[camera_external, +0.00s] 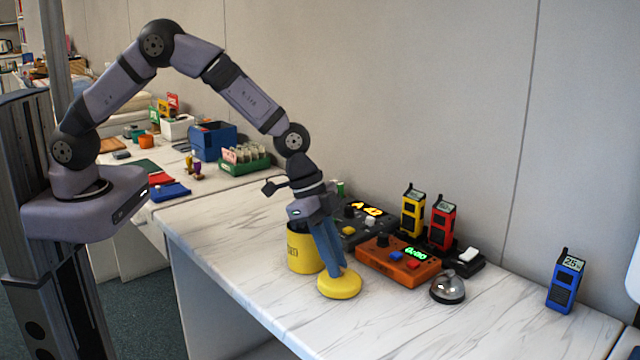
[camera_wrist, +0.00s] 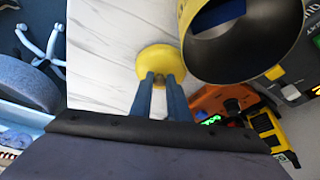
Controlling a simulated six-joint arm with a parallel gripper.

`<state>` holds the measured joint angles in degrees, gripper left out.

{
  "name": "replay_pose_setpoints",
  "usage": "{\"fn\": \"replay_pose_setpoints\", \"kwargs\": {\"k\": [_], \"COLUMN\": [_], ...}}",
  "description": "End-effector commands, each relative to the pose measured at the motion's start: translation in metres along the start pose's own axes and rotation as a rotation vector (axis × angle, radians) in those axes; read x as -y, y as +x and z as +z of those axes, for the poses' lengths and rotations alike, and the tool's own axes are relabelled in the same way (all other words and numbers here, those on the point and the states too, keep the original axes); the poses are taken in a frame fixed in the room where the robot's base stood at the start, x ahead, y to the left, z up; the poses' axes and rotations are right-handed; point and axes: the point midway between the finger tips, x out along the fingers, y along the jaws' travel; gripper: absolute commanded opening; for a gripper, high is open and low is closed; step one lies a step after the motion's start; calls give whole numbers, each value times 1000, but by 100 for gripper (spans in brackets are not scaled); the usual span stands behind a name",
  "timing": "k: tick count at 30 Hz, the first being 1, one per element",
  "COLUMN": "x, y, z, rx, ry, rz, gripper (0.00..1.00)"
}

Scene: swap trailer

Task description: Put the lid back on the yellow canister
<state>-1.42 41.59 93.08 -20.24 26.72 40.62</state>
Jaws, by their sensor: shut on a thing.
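The yellow canister (camera_external: 301,254) stands upright on the marble-pattern table. In the wrist view its open top shows a dark inside below the canister's rim (camera_wrist: 188,12), at the upper right. The round yellow lid (camera_external: 339,288) is in front and to the right of the canister in the external view. I cannot tell whether the lid touches the table.
An orange control box (camera_external: 398,263) and a dark box (camera_external: 358,226) sit right of and behind the canister. A silver dome bell (camera_external: 447,288), yellow (camera_external: 412,215) and red radios (camera_external: 441,224) and a blue radio (camera_external: 566,284) stand further right. The table's front is clear.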

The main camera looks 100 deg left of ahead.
Motion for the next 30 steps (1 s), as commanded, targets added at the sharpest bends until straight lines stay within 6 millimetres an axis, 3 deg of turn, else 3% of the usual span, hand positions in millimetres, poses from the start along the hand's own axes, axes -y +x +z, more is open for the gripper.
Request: {"fn": "replay_pose_setpoints", "kwargs": {"k": [9,23,30], "x": [1,4,16], "y": [-49,-75,-118], "z": [-23,-33,-46], "rx": [-11,-11,-13], "ry": [1,-5,-26], "rz": [-5,-7,-16], "gripper": [0,0,0]}}
